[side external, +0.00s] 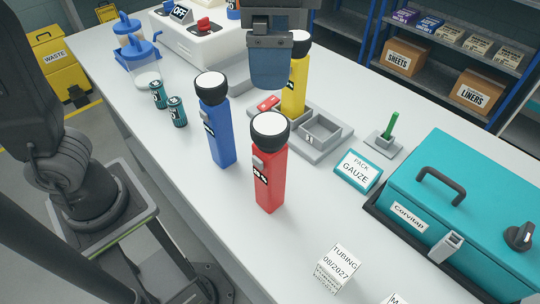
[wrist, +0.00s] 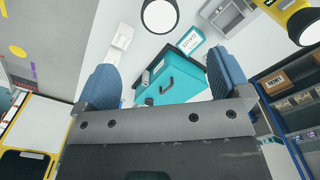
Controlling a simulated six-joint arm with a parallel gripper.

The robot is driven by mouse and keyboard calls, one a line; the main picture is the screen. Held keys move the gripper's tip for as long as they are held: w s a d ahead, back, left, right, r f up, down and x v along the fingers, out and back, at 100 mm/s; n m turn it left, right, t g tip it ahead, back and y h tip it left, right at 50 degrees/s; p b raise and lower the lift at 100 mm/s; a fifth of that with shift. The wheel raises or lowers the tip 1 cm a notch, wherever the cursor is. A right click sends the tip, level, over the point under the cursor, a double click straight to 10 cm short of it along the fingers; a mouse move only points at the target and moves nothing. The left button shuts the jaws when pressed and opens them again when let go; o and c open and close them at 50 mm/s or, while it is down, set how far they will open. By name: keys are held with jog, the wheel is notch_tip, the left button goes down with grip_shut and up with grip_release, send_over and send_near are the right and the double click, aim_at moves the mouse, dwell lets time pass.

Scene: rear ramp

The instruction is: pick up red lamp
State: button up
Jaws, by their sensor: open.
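The red lamp (side external: 268,180) stands upright on the white bench, with a black head and a white round top. My gripper (side external: 270,85) is above the bench, higher than the red lamp and apart from it, beside the yellow lamp's head in the picture. In the wrist view my gripper (wrist: 162,72) has its two blue fingers spread wide with nothing held between them. A white-topped lamp head (wrist: 160,15) shows at the top of the wrist view; its body colour is hidden there.
A blue lamp (side external: 217,125) stands close left of the red one, and a yellow lamp (side external: 294,90) stands behind in a grey tray (side external: 310,150). A teal case (side external: 460,210), a gauze sign (side external: 358,170) and a tubing label (side external: 338,268) are to the right.

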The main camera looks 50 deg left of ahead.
aim_at(270, 123)
notch_tip(270, 123, down, 14)
jog(key=shift+a+f, duration=0.1)
jog(key=shift+f, duration=0.1)
dwell(0.5)
jog(key=shift+c, duration=0.4)
jog(key=c, duration=1.5)
